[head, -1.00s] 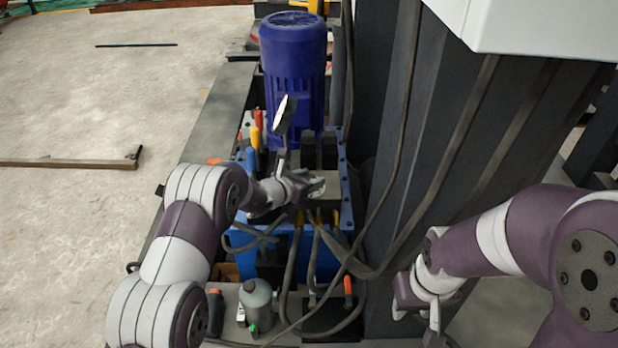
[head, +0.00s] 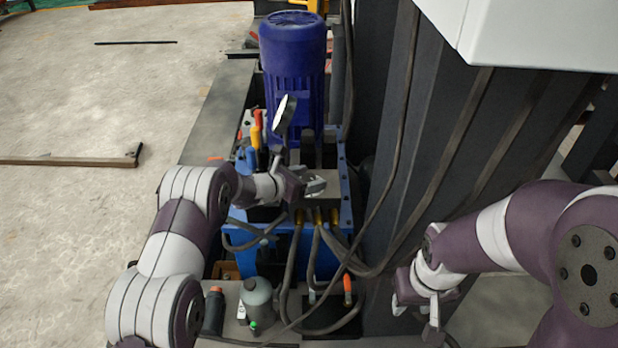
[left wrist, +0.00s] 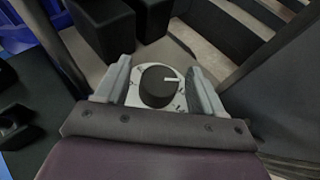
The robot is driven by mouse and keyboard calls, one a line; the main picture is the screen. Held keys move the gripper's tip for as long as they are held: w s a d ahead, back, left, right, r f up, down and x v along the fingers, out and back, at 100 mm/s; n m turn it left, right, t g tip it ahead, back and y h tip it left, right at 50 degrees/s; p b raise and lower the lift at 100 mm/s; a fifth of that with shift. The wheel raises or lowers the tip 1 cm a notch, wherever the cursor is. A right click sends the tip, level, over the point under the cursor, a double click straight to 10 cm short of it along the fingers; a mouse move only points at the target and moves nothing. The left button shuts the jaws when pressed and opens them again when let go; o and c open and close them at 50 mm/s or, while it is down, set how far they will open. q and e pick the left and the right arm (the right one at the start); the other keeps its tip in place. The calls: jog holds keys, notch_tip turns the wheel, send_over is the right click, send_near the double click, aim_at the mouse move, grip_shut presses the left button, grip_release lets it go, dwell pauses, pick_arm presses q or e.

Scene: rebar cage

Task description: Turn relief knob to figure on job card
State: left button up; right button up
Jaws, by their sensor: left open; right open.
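The relief knob (left wrist: 158,86) is a round black knob with a white pointer line, on a pale dial plate with dark marks, in the left wrist view. The pointer points right and slightly up. My left gripper (left wrist: 163,82) is open, with one finger on each side of the knob; I cannot tell if either finger touches it. In the head view my left gripper (head: 318,188) is at the valve block on the blue power unit (head: 267,250) and hides the knob. My right gripper (head: 416,310) is open and empty at the lower right. I cannot make out a job card.
A blue motor (head: 292,75) stands behind the block, with a round gauge (head: 283,115) in front of it. Black hoses (head: 290,265) hang from the block. A grey bottle (head: 256,300) stands below. Dark columns rise to the right.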

pick_arm(q)
jog(key=p+v, duration=0.2)
jog(key=v, duration=1)
jog(key=shift+a, duration=0.15)
